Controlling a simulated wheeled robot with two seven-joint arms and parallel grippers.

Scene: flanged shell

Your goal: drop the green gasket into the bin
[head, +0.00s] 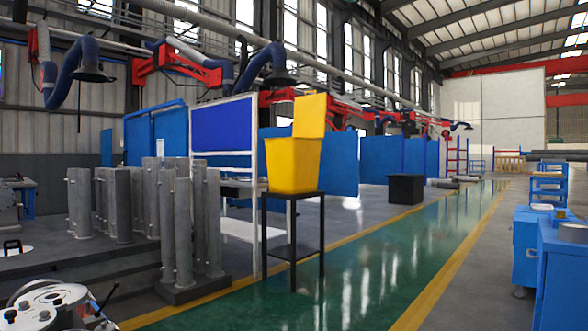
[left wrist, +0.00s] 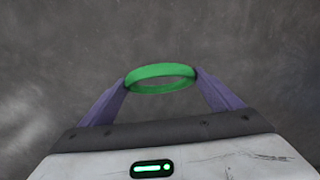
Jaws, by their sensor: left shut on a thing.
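The green gasket (left wrist: 162,86) is a thin ring in the left wrist view. My left gripper (left wrist: 162,77) is shut on it, with one purple finger at each side of the ring. Behind the gasket there is only a blurred dark grey surface; its distance cannot be told. In the head view, a yellow bin (head: 293,165) with a raised lid stands on a black stand near the middle. The gasket and the left gripper's fingers do not show in the head view. My right gripper is not in view.
Grey metal columns (head: 178,225) stand left of the bin. A white-framed blue panel (head: 223,127) is just behind it. A dark box (head: 406,188) stands on the floor farther back. Blue cabinets (head: 562,270) are at the right.

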